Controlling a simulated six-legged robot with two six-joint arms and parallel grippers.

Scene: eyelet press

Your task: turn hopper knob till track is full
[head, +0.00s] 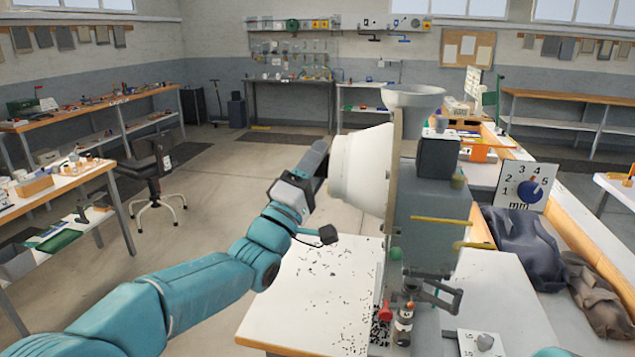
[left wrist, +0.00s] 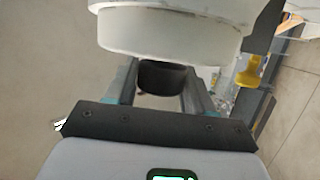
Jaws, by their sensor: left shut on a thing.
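The eyelet press (head: 432,220) is a grey machine at the right of centre. Its hopper is a white drum (head: 360,168) on the left side, and it fills the top of the left wrist view (left wrist: 175,30). My left gripper (head: 322,168) is at the drum's left side. In the left wrist view its fingers are shut on a black round knob (left wrist: 165,77) just below the drum's rim. The knob is hidden in the head view. A pale upright strip (head: 393,170) stands beside the drum; whether it is the track, and how full, I cannot tell. My right gripper is out of view.
Small dark bits are scattered over the white bench top (head: 320,290) below the drum. A red-tipped lever (head: 386,312) and yellow bars (head: 440,221) stick out from the press. A dial sign marked mm (head: 523,186) and dark bags (head: 525,247) are to the right.

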